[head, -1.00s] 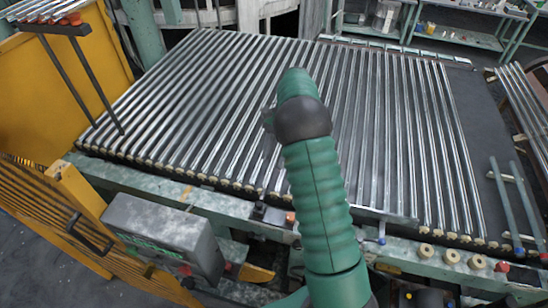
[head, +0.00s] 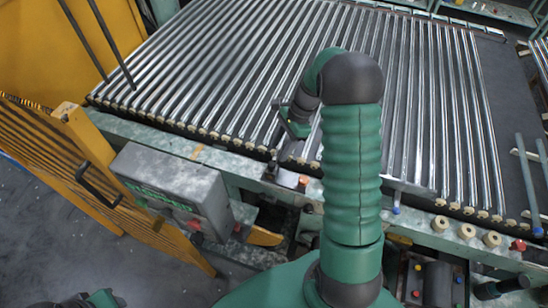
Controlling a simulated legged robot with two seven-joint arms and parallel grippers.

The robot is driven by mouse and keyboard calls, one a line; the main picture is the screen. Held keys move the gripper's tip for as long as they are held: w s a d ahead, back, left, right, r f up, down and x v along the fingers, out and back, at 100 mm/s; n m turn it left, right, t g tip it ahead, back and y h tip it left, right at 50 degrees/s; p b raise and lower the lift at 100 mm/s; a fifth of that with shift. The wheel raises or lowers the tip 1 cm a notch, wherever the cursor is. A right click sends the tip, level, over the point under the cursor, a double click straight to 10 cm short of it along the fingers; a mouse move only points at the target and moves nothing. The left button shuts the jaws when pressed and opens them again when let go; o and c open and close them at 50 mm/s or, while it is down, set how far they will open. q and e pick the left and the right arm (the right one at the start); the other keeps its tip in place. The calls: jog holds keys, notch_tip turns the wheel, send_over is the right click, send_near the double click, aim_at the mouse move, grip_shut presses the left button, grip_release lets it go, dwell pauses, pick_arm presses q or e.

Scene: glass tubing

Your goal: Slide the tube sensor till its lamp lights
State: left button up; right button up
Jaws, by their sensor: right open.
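A small dark block (head: 271,169), which may be the tube sensor, sits on the front rail of the tube bed, near a small orange-red part (head: 303,182). I cannot make out a lit lamp on it. My right gripper (head: 289,134) is open and hangs over the front ends of the glass tubes (head: 225,70), just above and behind these parts. It appears empty, and my raised right arm hides part of the bed beside it. My left gripper is not seen; only a dark and green piece of me shows at the bottom left.
A grey control box (head: 170,190) stands in front of the rail at left, beside a yellow slatted guard (head: 85,150). Several pale rollers (head: 466,231) and a blue-tipped lever (head: 396,207) are along the rail at right. Blue-grey bars (head: 527,185) lie farther right.

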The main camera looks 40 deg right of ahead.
aim_at(272, 164)
jog(key=x, duration=0.6)
jog(key=shift+a+f+p, duration=0.1)
jog(key=shift+p, duration=0.25)
grip_shut()
dwell(0.9)
